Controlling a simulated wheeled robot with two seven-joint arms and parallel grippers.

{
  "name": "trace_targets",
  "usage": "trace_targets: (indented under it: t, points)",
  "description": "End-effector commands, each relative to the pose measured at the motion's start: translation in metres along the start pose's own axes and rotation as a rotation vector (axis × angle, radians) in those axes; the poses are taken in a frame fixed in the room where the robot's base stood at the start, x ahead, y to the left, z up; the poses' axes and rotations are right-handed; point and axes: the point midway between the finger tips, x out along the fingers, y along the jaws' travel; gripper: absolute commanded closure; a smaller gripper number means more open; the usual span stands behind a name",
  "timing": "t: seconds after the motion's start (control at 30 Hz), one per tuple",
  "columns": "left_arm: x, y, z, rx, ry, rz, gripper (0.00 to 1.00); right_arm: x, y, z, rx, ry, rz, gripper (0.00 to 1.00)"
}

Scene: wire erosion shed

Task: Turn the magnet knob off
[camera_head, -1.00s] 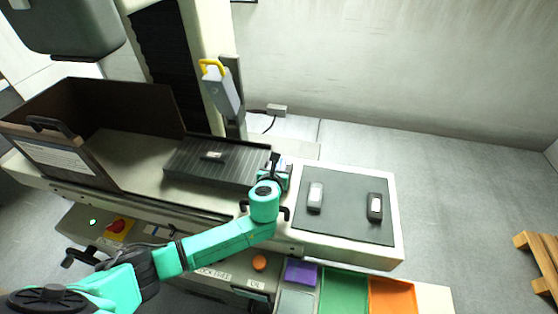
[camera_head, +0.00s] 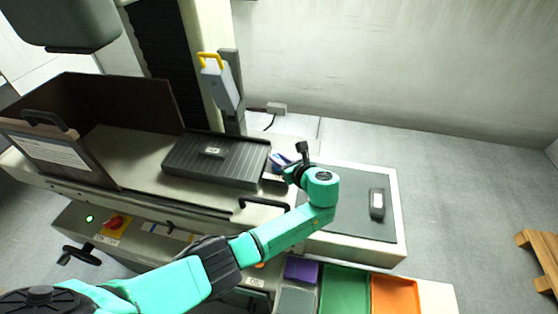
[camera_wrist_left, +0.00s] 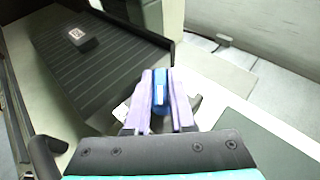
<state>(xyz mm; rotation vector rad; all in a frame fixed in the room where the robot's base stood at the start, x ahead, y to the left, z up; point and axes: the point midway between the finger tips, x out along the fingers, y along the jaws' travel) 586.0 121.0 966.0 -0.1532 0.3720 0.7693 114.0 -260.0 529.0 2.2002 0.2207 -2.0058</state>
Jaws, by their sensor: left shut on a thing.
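The magnet chuck, a dark ribbed block (camera_head: 225,166), lies on the machine table, and fills the upper left of the left wrist view (camera_wrist_left: 100,65). At its right end is the blue magnet knob with a white mark (camera_wrist_left: 159,92). My left gripper (camera_wrist_left: 160,90) is shut on the knob, one pale purple finger on each side. In the head view this gripper (camera_head: 282,163) is at the chuck's right end, with its wrist off to the right. The fingers partly hide the knob and the label behind it. My right gripper is not in view.
A small dark workpiece (camera_head: 212,151) sits on the chuck. A grey mat (camera_head: 350,222) to the right holds a dark block (camera_head: 377,204). A tall dark guard (camera_head: 120,110) stands left. Purple, green and orange trays (camera_head: 345,290) are in front. A yellow-handled device (camera_head: 220,85) hangs behind.

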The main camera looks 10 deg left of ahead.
Motion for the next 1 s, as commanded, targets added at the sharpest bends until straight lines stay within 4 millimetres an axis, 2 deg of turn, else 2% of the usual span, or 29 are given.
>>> trace_targets:
  t: [0.53, 0.57, 0.6, 0.63, 1.0]
  points:
    - [0.0004, 0.0002, 0.0005, -0.010, 0.000, 0.024, 1.00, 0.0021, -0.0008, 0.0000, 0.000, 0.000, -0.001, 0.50]
    - [0.0004, 0.0002, 0.0005, -0.010, 0.000, 0.024, 0.66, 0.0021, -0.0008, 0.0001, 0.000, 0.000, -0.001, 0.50]
    - [0.0004, 0.0002, 0.0005, -0.010, 0.000, 0.024, 0.51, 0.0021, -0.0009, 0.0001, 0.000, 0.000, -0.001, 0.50]
    - [0.0004, 0.0002, 0.0004, -0.010, 0.000, 0.024, 0.47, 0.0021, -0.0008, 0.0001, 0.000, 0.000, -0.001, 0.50]
    - [0.0007, 0.0005, 0.0026, -0.009, 0.000, 0.023, 0.47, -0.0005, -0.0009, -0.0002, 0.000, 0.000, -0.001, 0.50]
